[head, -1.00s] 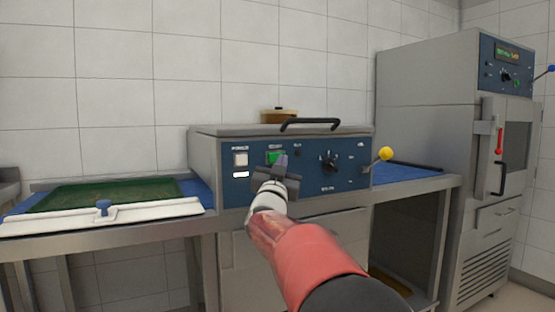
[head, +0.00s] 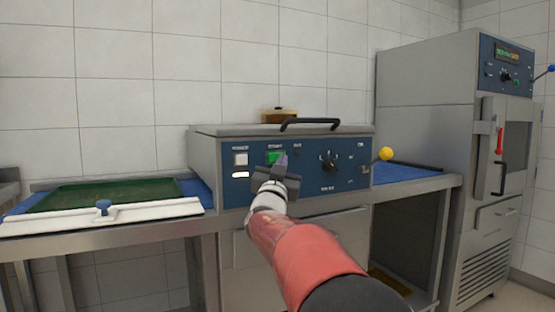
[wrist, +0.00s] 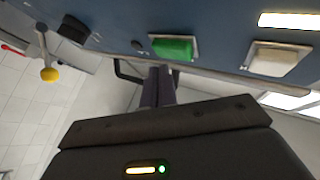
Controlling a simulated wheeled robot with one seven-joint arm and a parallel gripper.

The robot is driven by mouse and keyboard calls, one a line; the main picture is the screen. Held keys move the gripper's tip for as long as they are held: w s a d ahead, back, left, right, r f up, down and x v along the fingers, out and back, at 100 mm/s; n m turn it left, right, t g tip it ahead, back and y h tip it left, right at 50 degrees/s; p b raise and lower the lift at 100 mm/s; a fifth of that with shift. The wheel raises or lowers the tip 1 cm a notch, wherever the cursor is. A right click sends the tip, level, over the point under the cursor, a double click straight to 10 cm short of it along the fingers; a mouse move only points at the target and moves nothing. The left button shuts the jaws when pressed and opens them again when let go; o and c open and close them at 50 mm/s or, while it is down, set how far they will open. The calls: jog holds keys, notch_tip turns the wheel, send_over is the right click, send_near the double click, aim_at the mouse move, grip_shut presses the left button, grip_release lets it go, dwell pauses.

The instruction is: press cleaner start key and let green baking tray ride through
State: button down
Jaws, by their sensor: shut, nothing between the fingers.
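The cleaner (head: 215,150) stands mid-table with a blue control panel. Its green start key (head: 273,157) sits near the top left of the panel; it also shows in the wrist view (wrist: 172,48). My gripper (head: 283,160) is shut and empty, its tips in front of the panel by the green key's right edge. In the wrist view the fingertips (wrist: 158,72) lie just beside the key; I cannot tell whether they touch the panel. The green baking tray (head: 105,194) lies flat on the blue belt left of the cleaner, behind a white bar.
A white power key (head: 240,159), a black knob (head: 329,161) and a yellow-ended lever (head: 385,154) are on the panel. A black handle (head: 310,122) and a brown pot (head: 279,115) are above. The blue belt (head: 405,173) on the right looks clear. A tall oven (head: 430,130) stands at right.

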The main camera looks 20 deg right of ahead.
jog(key=shift+w, duration=0.45)
